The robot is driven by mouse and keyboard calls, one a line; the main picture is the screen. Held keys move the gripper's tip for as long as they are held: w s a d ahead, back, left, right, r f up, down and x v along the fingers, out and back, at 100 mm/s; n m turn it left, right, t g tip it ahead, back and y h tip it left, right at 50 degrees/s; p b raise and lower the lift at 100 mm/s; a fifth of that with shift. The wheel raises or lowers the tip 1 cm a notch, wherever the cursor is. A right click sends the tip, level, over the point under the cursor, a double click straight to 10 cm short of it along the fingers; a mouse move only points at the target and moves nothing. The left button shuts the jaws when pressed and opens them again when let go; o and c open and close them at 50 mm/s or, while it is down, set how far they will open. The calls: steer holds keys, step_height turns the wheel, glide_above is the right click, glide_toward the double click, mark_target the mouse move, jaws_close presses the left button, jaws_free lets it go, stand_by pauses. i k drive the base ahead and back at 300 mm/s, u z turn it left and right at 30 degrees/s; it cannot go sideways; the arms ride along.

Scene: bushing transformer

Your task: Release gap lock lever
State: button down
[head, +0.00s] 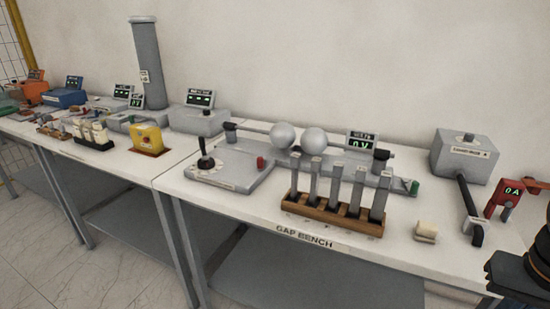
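The gap bench (255,207) carries a sphere gap with two grey spheres (283,135) standing a little apart. A black-knobbed lever (206,155) stands roughly upright at the left of the grey base plate (228,170). A small green-ended part (413,187) sits at the right end of the gap's base. I cannot tell which of these is the gap lock lever. A dark part of my arm shows at the lower right edge, apart from the gap. My gripper's fingers are not in view.
A wooden rack (330,217) with several upright grey bars stands in front of the gap. A tall grey column (148,65) stands on the left table.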

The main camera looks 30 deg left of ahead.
mark_target(260, 160)
steer(key=k, duration=0.65)
steer(key=u, duration=0.75)
steer(key=i, duration=0.2)
steer(key=u, duration=0.05)
